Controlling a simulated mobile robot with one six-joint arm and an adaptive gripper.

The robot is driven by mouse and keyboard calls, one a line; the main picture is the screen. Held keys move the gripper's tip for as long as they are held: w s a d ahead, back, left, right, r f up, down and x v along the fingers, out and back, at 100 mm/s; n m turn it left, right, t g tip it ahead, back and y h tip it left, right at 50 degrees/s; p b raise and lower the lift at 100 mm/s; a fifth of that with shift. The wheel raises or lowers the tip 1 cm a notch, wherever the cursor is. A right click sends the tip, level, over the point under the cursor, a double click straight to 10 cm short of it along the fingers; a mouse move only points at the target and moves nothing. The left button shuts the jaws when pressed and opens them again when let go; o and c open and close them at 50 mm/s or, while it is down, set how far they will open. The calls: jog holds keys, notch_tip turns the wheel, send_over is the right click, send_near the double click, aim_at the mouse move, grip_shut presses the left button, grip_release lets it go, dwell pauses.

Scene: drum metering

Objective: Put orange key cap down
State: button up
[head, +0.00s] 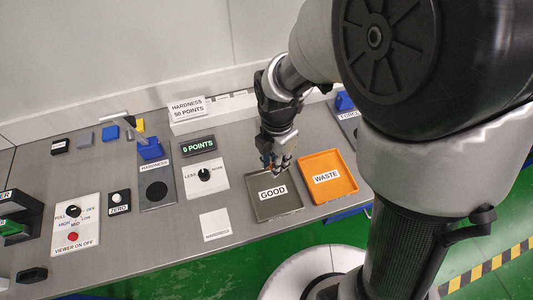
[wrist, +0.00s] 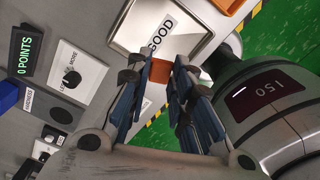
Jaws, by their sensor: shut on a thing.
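The orange key cap (wrist: 159,71) shows between my fingertips in the wrist view. My gripper (wrist: 158,84) is shut on it. In the head view my gripper (head: 277,163) points down at the far edge of the grey tray labelled GOOD (head: 285,209); the cap is mostly hidden there by the fingers. The GOOD tray also shows in the wrist view (wrist: 192,47), beyond the fingertips. I cannot tell how far the cap is above the tray floor. No other part shows in the GOOD tray.
An orange WASTE tray (head: 338,188) stands right of the GOOD tray. A HARDNESS 50 POINTS sign (head: 187,109) stands behind.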

aim_at(273, 192)
notch_tip(273, 192, down, 16)
jog(key=b, duration=0.4)
jog(key=shift+r, duration=0.2)
jog(key=shift+f+b, duration=0.15)
jog(key=shift+b, duration=0.15)
jog(key=o, duration=0.7)
jog(key=shift+o, duration=0.2)
